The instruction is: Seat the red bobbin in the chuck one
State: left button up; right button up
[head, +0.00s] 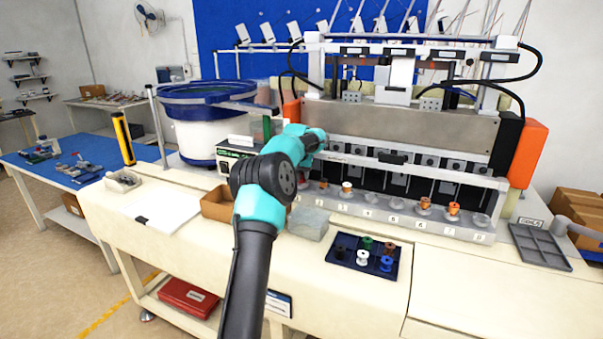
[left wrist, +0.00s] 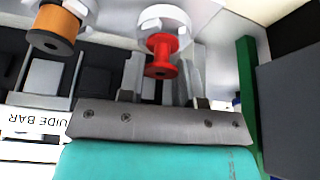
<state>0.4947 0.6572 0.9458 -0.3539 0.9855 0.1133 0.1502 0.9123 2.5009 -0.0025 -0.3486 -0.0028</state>
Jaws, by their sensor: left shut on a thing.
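In the left wrist view the red bobbin (left wrist: 161,64) is between the fingers of my left gripper (left wrist: 158,80), which is shut on it. A pale round chuck cup (left wrist: 165,18) is at the bobbin's far end; I cannot tell whether the bobbin is seated in it or only in line with it. An orange bobbin with a dark flange (left wrist: 52,30) is at the neighbouring position. In the head view my left arm hides chuck one and the gripper's fingertips. My right gripper is not in view.
The chuck row has an orange-and-white bobbin (head: 346,189) and copper ones (head: 453,210) to the right. A dark blue tray (head: 340,263) holds several bobbins. A cardboard box (head: 215,206) stands left of my arm. A green upright (left wrist: 247,100) is close beside the gripper.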

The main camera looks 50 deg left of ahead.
pick_arm(q)
jog(key=shift+f, duration=0.35)
jog(key=o, duration=0.6)
jog(key=shift+r, duration=0.15)
jog(key=shift+v, duration=5.45)
jog(key=shift+d, duration=0.1)
